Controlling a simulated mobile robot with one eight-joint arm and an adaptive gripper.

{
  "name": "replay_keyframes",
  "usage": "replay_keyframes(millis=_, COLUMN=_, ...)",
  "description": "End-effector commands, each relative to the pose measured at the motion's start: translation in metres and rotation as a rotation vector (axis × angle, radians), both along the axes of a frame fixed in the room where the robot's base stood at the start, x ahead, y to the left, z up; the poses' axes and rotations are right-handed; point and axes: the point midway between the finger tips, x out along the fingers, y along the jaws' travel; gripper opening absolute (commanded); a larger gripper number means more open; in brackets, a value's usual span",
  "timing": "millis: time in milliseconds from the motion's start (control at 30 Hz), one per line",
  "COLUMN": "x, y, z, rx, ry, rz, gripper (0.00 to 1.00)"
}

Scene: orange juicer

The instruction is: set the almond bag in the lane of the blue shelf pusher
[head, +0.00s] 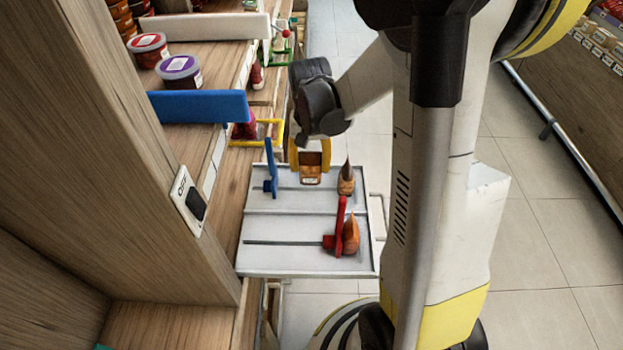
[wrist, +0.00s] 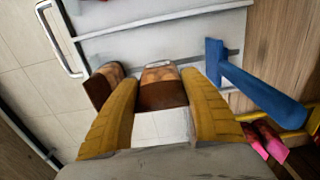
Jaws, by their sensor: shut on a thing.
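My gripper (head: 310,160) is shut on a brown bag with a pale label, taken as the almond bag (head: 311,175). In the wrist view the bag (wrist: 162,92) is between the yellow fingers (wrist: 160,85). The bag is upright over the far lane of the white tray (head: 290,228), between the blue pusher (head: 271,170) and another brown bag (head: 346,182). I cannot tell whether its bottom touches the tray. The blue pusher (wrist: 245,85) is apart from the bag, to its right in the wrist view.
A red pusher (head: 338,230) stands against an orange-brown bag (head: 351,234) in the near lane. A raised divider separates the two lanes. Tubs (head: 179,72) and a larger blue board (head: 197,107) are on the shelf.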

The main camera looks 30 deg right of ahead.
Motion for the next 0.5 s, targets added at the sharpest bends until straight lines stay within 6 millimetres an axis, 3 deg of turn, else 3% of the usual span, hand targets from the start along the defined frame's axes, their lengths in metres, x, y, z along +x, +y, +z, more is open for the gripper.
replay_keyframes(millis=233, x=0.000, y=0.000, z=-0.035, rx=0.000, ry=0.000, rz=0.000, gripper=0.22)
replay_keyframes(millis=500, x=0.000, y=0.000, z=-0.036, rx=0.000, ry=0.000, rz=0.000, gripper=0.22)
